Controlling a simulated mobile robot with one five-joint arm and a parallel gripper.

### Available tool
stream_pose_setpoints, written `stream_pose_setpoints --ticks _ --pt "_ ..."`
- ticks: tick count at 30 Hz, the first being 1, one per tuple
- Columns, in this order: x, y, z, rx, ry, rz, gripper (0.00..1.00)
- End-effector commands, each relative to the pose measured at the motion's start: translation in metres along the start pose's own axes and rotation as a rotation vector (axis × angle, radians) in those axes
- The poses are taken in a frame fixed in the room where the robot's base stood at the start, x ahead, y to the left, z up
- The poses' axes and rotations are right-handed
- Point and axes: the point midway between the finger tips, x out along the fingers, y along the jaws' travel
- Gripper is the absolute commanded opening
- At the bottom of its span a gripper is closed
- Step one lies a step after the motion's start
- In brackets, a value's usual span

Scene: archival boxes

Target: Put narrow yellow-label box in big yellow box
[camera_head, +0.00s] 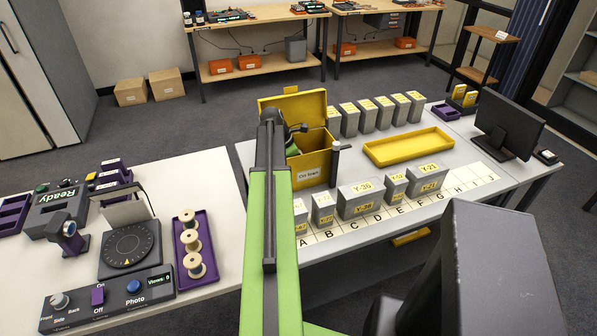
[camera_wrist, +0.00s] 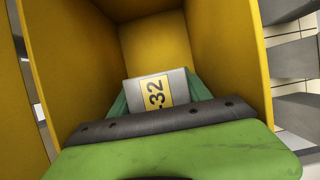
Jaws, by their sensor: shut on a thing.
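The big yellow box (camera_head: 315,158) stands open on the grey table in the head view, its lid raised at the back and an "On loan" label on its front. Its yellow inner walls fill much of the wrist view (camera_wrist: 215,40). A narrow grey box with a yellow label ending in 32 (camera_wrist: 172,88) shows between the teal fingers of my gripper (camera_wrist: 160,96). My gripper is shut on it, and it is within the walls of the big yellow box. In the head view my arm and the box walls hide the held box. Whether it touches the bottom I cannot tell.
Grey labelled boxes, among them Y-36 (camera_head: 361,197) and Y-21 (camera_head: 428,180), stand along the lettered front strip. Several more grey boxes (camera_head: 368,118) stand behind a yellow tray (camera_head: 408,147). A monitor (camera_head: 508,125) is at the right. A photo turntable (camera_head: 130,248) is on the left table.

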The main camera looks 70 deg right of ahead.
Motion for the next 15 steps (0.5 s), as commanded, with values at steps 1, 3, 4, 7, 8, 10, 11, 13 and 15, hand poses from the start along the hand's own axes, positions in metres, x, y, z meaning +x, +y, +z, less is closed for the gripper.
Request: stream_pose_setpoints --ticks 1,3,4,7,8,10,11,13,15 --pt "-0.0021 0.0000 0.0009 0.000 0.000 0.000 0.04" --pt "-0.0023 0.0000 0.0008 0.000 0.000 0.000 0.04" --pt "-0.0019 0.0000 0.0006 0.000 0.000 0.000 0.04" --pt "0.0019 0.0001 -0.0011 -0.001 0.000 0.000 0.04" --pt "0.0017 0.0001 -0.0011 -0.001 0.000 0.000 0.57" --pt "0.0005 0.0001 -0.0007 -0.001 0.000 0.000 0.67" --pt "0.0005 0.0001 -0.0007 -0.001 0.000 0.000 0.71" --pt "0.0005 0.0002 -0.0008 -0.001 0.000 0.000 0.78" --pt "0.0005 0.0002 -0.0009 -0.001 0.000 0.000 0.78"
